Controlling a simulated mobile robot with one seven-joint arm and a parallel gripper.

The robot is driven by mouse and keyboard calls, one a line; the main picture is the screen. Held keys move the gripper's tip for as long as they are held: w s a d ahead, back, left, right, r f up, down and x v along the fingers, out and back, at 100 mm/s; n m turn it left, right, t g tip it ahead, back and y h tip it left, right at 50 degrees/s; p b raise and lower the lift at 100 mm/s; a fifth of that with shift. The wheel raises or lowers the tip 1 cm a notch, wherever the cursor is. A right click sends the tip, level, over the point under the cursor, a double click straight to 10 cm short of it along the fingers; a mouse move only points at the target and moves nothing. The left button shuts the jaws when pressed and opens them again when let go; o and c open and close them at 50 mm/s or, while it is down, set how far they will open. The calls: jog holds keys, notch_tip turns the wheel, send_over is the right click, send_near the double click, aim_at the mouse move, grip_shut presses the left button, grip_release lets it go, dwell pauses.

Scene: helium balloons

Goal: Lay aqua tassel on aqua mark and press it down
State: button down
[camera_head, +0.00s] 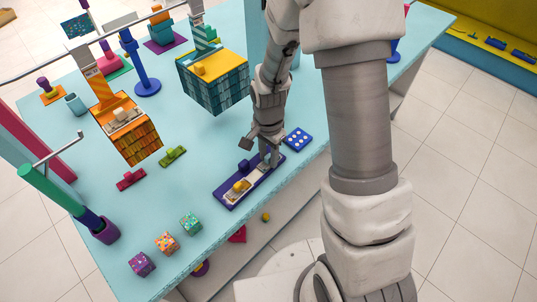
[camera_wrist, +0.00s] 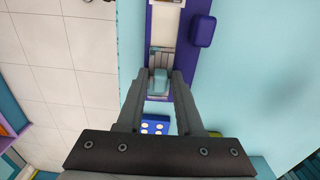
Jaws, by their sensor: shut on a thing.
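My gripper (camera_wrist: 158,84) points down over the purple tray (camera_wrist: 198,75) and is shut on a small pale aqua block, the aqua tassel (camera_wrist: 158,79). The tassel sits between the fingertips, over the grey striped end of the tray's pale inlay; whether it touches the tray I cannot tell. In the head view my gripper (camera_head: 266,154) is at the far right end of the purple tray (camera_head: 228,198), and the tassel is mostly hidden there. A yellow piece (camera_head: 241,185) is in the near left part of the tray. I cannot make out an aqua mark.
A purple knob (camera_head: 244,166) stands on the tray's left edge. A blue white-dotted tile (camera_head: 298,138) lies right of my gripper. An orange basket (camera_head: 128,130) and a teal basket (camera_head: 215,85) hang over the table. Several patterned cubes, including a green one (camera_head: 191,222), stand at front left.

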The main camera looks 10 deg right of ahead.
aim_at(268, 156)
jog(key=shift+f, duration=0.2)
jog(key=shift+c, duration=2.4)
grip_release()
jog(key=shift+r, duration=0.2)
jog(key=shift+r+p, duration=2.75)
jog(key=shift+r, duration=1.15)
